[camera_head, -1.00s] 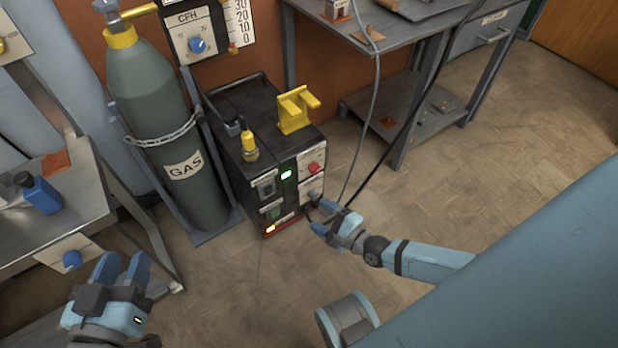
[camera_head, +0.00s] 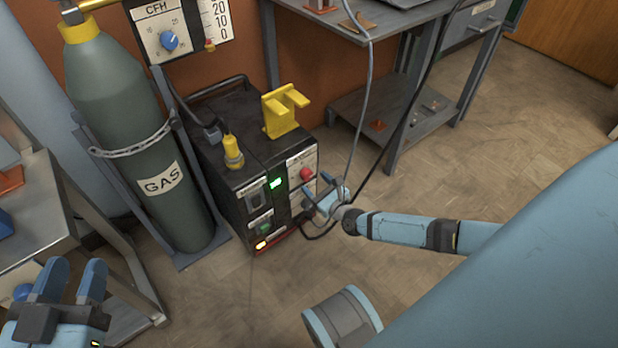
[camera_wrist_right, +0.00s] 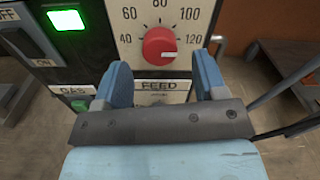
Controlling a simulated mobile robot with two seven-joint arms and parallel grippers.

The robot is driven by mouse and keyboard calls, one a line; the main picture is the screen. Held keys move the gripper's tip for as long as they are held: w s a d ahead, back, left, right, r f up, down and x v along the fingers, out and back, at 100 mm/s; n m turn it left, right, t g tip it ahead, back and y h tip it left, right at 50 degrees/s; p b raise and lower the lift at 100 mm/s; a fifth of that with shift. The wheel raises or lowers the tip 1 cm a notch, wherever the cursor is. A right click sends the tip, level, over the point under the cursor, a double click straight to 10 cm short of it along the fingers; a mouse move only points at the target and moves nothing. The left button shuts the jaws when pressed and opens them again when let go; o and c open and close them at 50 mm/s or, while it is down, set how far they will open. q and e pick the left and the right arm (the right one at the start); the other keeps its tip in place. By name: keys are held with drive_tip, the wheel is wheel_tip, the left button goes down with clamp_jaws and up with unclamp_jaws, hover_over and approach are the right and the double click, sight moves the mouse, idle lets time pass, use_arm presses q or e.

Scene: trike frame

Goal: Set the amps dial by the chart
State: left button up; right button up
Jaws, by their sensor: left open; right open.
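The black welder box (camera_head: 240,170) stands on the floor. Its front carries a red knob (camera_head: 306,174), which also shows in the right wrist view (camera_wrist_right: 160,47) on a white dial plate numbered 40 to 120. The knob's white mark points right, near 120. My right gripper (camera_head: 318,192) is open at the front panel, just below the red knob; in the wrist view its fingers (camera_wrist_right: 164,84) are apart with a FEED label between them, touching nothing that I can make out. My left gripper (camera_head: 71,272) is open and empty at lower left. I cannot identify a chart.
A green-lit display (camera_wrist_right: 63,20) is left of the dial. Cables (camera_head: 368,110) hang close to my right gripper. A metal workbench (camera_head: 375,20) is behind; open floor lies right.

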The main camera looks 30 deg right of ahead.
sight(309, 177)
use_arm(q)
drive_tip(key=shift+w+a+r+m+b, duration=0.15)
drive_tip(key=shift+w+m+b, duration=0.1)
drive_tip(key=shift+m+b, duration=0.15)
use_arm(e)
drive_tip(key=shift+w+a, duration=0.15)
drive_tip(key=shift+w, duration=1.65)
drive_tip(key=c, duration=0.9)
